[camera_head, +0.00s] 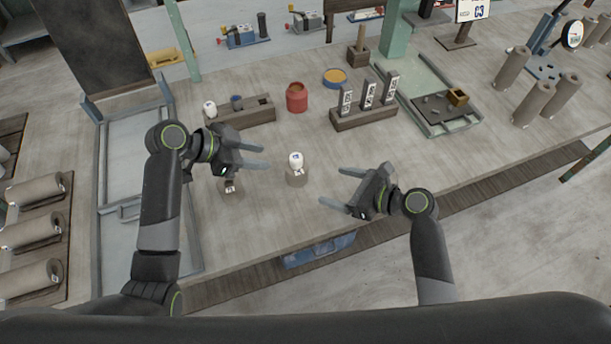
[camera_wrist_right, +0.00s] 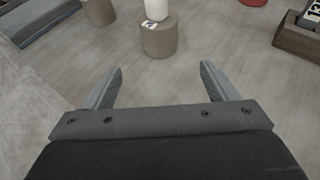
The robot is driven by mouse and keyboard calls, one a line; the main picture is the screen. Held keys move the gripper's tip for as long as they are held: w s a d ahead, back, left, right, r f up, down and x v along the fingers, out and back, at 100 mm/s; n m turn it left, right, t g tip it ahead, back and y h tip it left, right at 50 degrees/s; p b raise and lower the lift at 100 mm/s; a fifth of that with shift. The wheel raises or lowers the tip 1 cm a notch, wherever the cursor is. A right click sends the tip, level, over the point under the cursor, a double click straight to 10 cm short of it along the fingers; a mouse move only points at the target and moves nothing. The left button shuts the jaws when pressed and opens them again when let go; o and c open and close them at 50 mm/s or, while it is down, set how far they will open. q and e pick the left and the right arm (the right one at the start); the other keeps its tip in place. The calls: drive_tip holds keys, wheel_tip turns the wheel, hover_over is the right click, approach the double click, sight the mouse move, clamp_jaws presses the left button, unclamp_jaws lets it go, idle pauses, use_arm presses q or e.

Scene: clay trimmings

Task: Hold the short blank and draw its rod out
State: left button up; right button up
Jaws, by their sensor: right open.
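A squat grey-brown clay blank (camera_head: 297,178) stands upright on the table between my grippers. A white-topped rod (camera_head: 296,158) stands up from its top. In the right wrist view the blank (camera_wrist_right: 158,40) is ahead of the fingers, with the white rod (camera_wrist_right: 156,9) cut by the top edge. A second grey blank (camera_head: 231,190) with a marked tag stands to the left, partly hidden by my left gripper. My left gripper (camera_head: 265,157) is open and empty, left of the white-topped rod. My right gripper (camera_head: 331,187) is open and empty, right of the blank, apart from it.
A wooden block (camera_head: 247,117) behind holds a white-topped piece and a blue piece, with one empty square socket. A red jar (camera_head: 297,98), a yellow-filled bowl (camera_head: 335,78) and a rack of tagged slabs (camera_head: 364,118) stand further back. Table right of my right gripper is clear.

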sight(307, 178)
drive_tip(key=x, duration=1.1)
drive_tip(key=shift+c, duration=0.3)
drive_tip(key=c, duration=1.2)
drive_tip(key=shift+o, duration=0.2)
